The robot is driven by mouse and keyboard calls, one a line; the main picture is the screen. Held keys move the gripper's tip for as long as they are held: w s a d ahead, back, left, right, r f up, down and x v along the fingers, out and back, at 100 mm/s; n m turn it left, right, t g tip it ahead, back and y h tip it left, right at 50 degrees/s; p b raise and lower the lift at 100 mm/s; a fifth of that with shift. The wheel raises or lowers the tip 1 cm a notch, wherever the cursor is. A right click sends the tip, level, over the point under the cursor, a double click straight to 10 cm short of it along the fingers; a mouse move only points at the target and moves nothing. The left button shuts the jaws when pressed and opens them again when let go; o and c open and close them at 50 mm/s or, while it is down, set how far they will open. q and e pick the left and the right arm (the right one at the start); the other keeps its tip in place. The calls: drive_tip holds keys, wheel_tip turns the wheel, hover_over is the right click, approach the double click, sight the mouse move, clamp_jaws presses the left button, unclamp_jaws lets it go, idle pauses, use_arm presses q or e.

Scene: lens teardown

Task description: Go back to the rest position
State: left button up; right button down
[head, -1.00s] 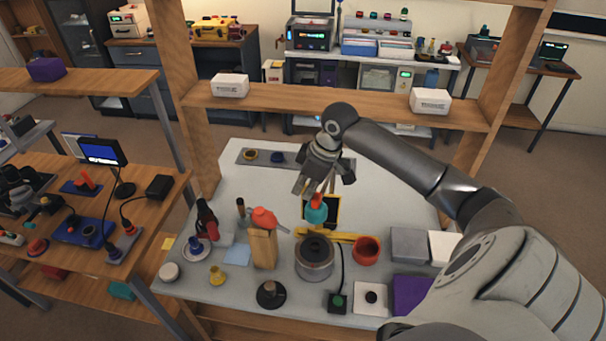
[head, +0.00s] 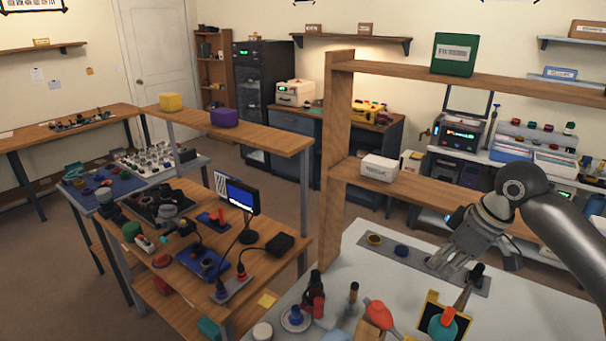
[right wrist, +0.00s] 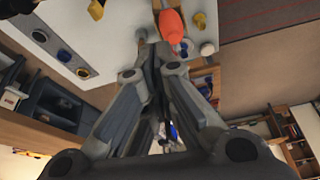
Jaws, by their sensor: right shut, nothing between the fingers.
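My right gripper (head: 455,270) hangs over the white worktable (head: 385,290), near the long grey strip (head: 425,262). Its arm comes in from the right. In the right wrist view its fingers (right wrist: 158,50) meet, shut and empty. A teal and orange piece (head: 441,325) stands on a black and yellow tray below it, apart from the fingers. My left gripper is not in view.
A wooden post (head: 337,150) and shelf stand behind the worktable. A white box (head: 379,168) sits on the lower shelf. An orange-topped item (head: 379,314) and dark bottles stand at the table's front. A cluttered wooden bench (head: 190,275) is left, with floor between.

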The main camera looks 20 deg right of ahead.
drive_tip(key=s+a+f, duration=0.4)
drive_tip(key=a+f, duration=0.2)
drive_tip(key=f, duration=0.4)
drive_tip(key=s+a+f, duration=0.3)
drive_tip(key=a+f, duration=0.4)
drive_tip(key=f, duration=0.2)
drive_tip(key=s+a+f+m+h, duration=0.1)
drive_tip(key=s+a+f+m, duration=0.15)
drive_tip(key=s, duration=0.45)
drive_tip(key=s+a+f+m+h, duration=0.1)
drive_tip(key=s+a+f+m, duration=0.2)
drive_tip(key=s, duration=0.4)
wheel_tip(320, 180, down, 31)
drive_tip(key=s+a+n+g+b, duration=0.1)
drive_tip(key=b, duration=0.5)
use_arm(q)
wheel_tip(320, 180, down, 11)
drive_tip(key=b, duration=0.5)
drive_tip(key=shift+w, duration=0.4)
use_arm(e)
drive_tip(key=s+d+f, duration=0.1)
drive_tip(key=s+f, duration=0.7)
drive_tip(key=f, duration=0.3)
drive_tip(key=s+d+f+g, duration=0.1)
drive_tip(key=s+d+f, duration=0.1)
drive_tip(key=s+f, duration=0.7)
drive_tip(key=shift+s+f, duration=0.2)
drive_tip(key=shift+f, duration=0.7)
